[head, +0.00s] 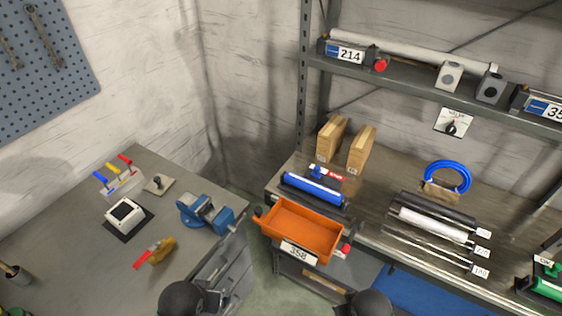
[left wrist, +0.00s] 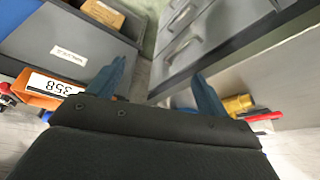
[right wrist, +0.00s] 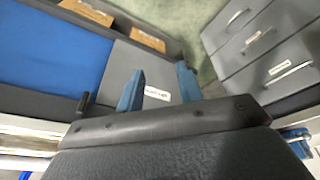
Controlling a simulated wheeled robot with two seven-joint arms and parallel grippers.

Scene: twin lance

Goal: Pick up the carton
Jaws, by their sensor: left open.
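Two tan, carton-like blocks stand upright at the back of the right-hand bench in the head view, a left one (head: 331,139) and a right one (head: 361,149). A brown box (left wrist: 103,13) shows at the top left of the left wrist view, partly cut off. Brown surfaces (right wrist: 147,38) also show at the top of the right wrist view; I cannot tell which of these is the carton. My left gripper (left wrist: 160,80) is open and empty, its blue fingers apart. My right gripper (right wrist: 160,82) is open and empty. Both are low in front of the benches, away from the upright blocks.
An orange bin (head: 302,232) labelled 358 sits at the right bench's front edge, with a blue roller (head: 315,190) behind it. Several rods lie to the right. A blue vise (head: 205,212) is on the left bench. A shelf (head: 420,88) overhangs the right bench.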

